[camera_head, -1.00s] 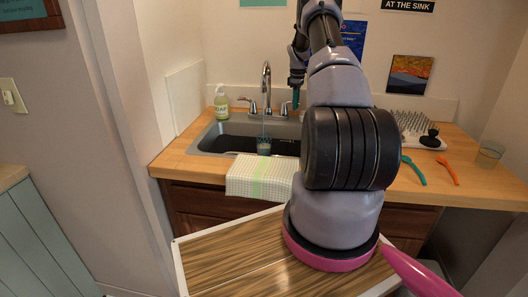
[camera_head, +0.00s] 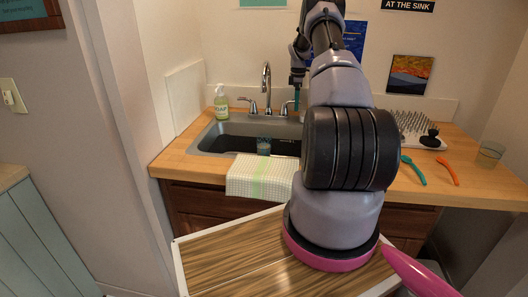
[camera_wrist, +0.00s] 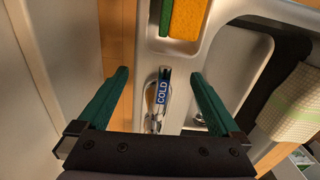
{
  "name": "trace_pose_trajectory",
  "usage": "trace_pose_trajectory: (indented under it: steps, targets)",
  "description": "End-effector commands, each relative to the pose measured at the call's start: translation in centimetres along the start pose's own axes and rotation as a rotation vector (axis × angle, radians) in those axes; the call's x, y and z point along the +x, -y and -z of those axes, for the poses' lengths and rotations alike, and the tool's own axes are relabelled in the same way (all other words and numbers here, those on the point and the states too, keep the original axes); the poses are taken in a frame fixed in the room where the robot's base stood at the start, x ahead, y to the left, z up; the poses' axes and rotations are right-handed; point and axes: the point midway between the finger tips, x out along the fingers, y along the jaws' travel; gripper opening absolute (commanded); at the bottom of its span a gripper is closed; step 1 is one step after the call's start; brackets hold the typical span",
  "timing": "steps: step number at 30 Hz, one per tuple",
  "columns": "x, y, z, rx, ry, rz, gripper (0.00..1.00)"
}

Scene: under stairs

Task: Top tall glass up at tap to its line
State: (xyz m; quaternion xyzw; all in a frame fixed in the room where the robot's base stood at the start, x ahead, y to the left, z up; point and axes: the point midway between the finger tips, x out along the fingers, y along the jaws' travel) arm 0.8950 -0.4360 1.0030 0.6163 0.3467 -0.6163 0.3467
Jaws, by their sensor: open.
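The tall glass (camera_head: 264,146) stands in the sink under the tap (camera_head: 266,84). It looks bluish and holds some water; its line is too small to make out. No stream shows below the spout now. My gripper (camera_head: 296,97) is behind the sink by the right tap handle (camera_head: 285,107). In the wrist view, my gripper (camera_wrist: 160,75) has its green fingers wide apart. The handle marked COLD (camera_wrist: 162,93) lies between and beyond them, apart from both fingers.
A soap bottle (camera_head: 221,102) stands left of the sink (camera_head: 205,138). A checked towel (camera_head: 245,177) hangs over its front edge. At right are a spiked drying rack (camera_head: 412,124), a teal tool (camera_head: 414,170), an orange tool (camera_head: 448,171) and another glass (camera_head: 489,154).

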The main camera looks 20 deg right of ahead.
Motion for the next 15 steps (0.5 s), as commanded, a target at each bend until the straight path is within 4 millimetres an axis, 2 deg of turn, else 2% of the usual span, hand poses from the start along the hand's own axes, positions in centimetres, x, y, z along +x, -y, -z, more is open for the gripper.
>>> trace_pose_trajectory:
  steps: [15]
  targets:
    - [-6.0,0.0,0.0,0.001,0.000,-0.002,1.00]
